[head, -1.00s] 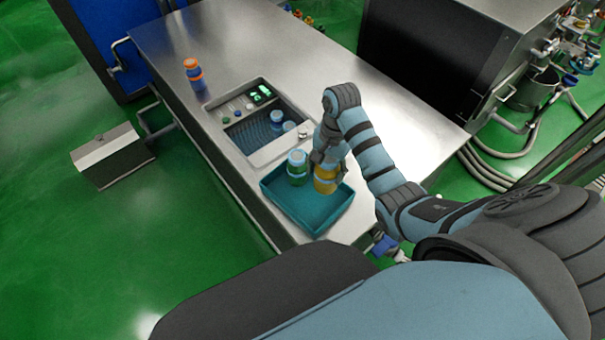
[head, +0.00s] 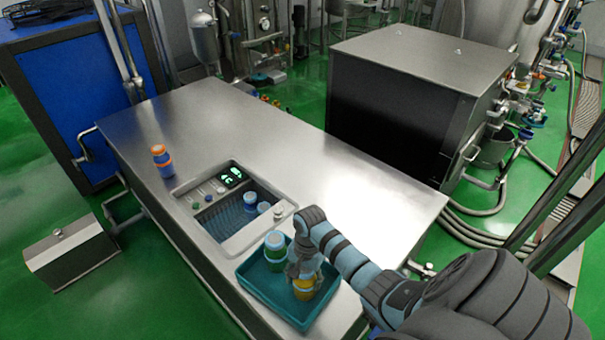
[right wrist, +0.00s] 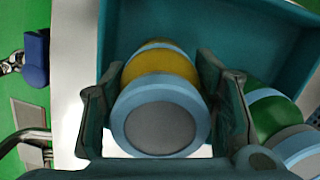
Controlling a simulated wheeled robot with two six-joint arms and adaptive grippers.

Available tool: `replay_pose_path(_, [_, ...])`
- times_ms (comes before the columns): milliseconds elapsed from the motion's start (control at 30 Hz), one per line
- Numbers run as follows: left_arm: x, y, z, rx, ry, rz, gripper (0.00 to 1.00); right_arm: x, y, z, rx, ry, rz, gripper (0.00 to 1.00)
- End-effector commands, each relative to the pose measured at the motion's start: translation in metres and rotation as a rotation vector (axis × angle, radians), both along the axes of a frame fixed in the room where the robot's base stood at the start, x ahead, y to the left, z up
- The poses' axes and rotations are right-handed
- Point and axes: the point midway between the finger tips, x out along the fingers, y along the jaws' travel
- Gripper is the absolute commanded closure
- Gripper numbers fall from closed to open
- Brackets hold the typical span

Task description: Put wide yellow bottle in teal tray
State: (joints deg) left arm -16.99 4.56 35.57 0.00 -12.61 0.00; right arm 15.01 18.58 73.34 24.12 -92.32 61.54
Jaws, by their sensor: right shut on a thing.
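The wide yellow bottle (head: 303,291) is at the near part of the teal tray (head: 262,299) in the head view. My right gripper (head: 305,272) is shut on it from above. In the right wrist view the yellow bottle (right wrist: 160,65) shows its light blue and grey cap between the two fingers (right wrist: 165,108), with the teal tray (right wrist: 215,25) behind it. I cannot tell whether its base touches the tray floor. A green bottle (head: 274,255) with a blue cap stands in the tray beside it. My left gripper is not in view.
The steel table has a sunken bay (head: 232,215) with blue bottles in it and a lit green display. An orange and blue bottle (head: 162,160) stands at the table's far left. The tabletop right of the bay is clear.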

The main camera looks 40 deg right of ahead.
Motion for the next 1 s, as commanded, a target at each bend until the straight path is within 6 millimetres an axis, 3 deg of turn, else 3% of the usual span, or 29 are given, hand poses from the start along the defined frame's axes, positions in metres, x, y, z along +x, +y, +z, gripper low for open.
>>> replay_pose_path(333, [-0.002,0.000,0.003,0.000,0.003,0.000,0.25,0.000,0.000,-0.002,-0.001,-0.003,0.000,0.95])
replay_pose_path(367, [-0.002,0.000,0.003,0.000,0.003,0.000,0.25,0.000,0.000,-0.001,-0.001,-0.002,0.000,0.40])
replay_pose_path(467, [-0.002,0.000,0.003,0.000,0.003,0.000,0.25,0.000,0.000,-0.001,-0.001,-0.002,0.000,0.25])
replay_pose_path(800, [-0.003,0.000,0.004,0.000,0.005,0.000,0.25,0.000,0.000,0.002,-0.001,-0.003,0.000,0.25])
replay_pose_path(867, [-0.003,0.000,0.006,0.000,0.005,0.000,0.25,0.001,-0.001,0.009,-0.001,-0.003,0.001,0.25])
replay_pose_path(1000, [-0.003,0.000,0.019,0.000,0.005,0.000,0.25,0.003,-0.005,0.042,-0.003,-0.006,0.000,0.25])
